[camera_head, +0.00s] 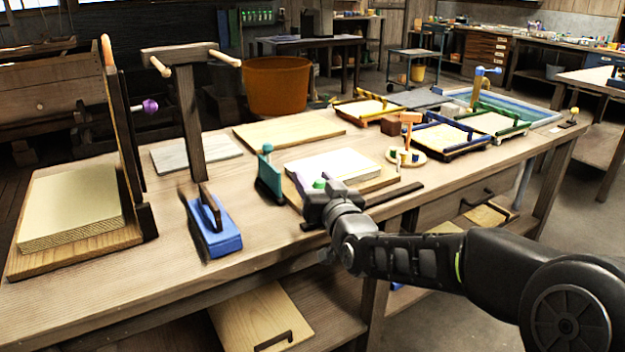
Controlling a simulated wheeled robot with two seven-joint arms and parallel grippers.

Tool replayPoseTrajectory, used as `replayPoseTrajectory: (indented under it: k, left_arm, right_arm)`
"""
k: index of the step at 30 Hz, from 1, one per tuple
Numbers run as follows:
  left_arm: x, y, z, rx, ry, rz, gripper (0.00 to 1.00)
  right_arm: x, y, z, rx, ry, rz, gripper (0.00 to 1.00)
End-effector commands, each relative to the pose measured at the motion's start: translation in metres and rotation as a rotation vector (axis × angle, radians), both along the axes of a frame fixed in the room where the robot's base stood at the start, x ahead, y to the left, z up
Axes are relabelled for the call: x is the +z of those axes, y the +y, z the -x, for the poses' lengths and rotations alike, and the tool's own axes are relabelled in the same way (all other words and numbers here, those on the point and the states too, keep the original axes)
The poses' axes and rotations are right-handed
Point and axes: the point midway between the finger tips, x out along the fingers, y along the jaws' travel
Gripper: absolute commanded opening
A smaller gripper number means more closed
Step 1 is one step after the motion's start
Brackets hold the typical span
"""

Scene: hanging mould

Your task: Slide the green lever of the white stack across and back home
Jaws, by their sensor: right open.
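The white stack (335,163) lies on a wooden board (379,182) near the front middle of the workbench. A green knob (319,184), which looks like the top of the green lever, shows at the front left of the stack; the rest of the lever is hidden behind my gripper. My right gripper (318,200) is at the front edge of the stack, right by the green knob. It is open; I cannot tell whether its fingers touch the lever. My left gripper is not in view.
A teal upright block (268,175) stands just left of the stack, and a blue handled block (215,228) farther left. A round wooden plate (406,157) with small pegs is to the right. A dark bar (395,195) lies along the front. Bare bench lies at the front left.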

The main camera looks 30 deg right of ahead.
Motion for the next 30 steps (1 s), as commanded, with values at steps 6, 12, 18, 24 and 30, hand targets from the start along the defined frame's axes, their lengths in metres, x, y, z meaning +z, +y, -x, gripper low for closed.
replayPoseTrajectory:
  k: [6,12,18,24,30]
  left_arm:
    - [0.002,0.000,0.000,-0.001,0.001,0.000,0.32]
    - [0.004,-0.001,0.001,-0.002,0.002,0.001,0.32]
    - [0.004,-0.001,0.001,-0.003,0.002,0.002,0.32]
    - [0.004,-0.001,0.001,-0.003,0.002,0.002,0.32]
    - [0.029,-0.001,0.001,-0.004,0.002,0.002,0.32]
  right_arm:
    - [0.002,0.007,0.031,0.000,-0.002,0.001,0.50]
    - [0.001,0.014,0.061,0.002,-0.001,0.001,0.50]
    - [0.000,0.017,0.071,0.002,0.001,0.000,0.50]
    - [-0.001,0.017,0.070,0.002,0.001,0.000,0.50]
    - [0.006,0.014,0.069,-0.001,0.009,0.001,0.50]
